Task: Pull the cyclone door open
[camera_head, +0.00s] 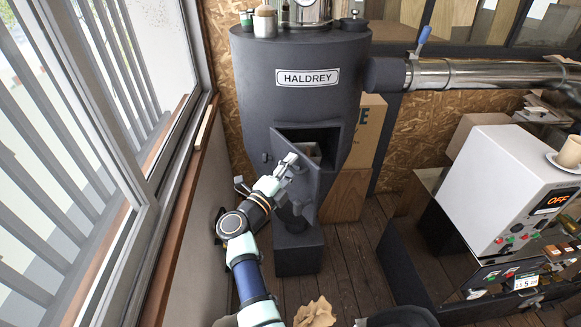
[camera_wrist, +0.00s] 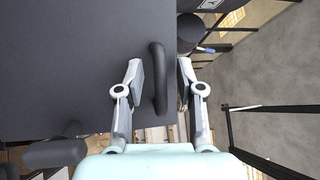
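The cyclone (camera_head: 262,95) is a dark grey drum with a cone below and a HALDREY plate. Its door (camera_head: 307,186) stands ajar, swung out at an angle, with the dark opening (camera_head: 312,140) showing behind it. My gripper (camera_head: 291,160) is at the door's outer face in the head view. In the wrist view the black bar handle (camera_wrist: 158,80) stands upright on the dark door panel (camera_wrist: 75,60). My gripper's two fingers (camera_wrist: 160,75) are on either side of the handle, with visible gaps to it. The handle is hidden in the head view.
A window wall with a wooden sill (camera_head: 178,190) is close on the left. A white machine (camera_head: 510,190) with an OFF display stands at the right. A metal duct (camera_head: 480,73) runs right from the cyclone. A crumpled paper bag (camera_head: 315,312) is at the bottom.

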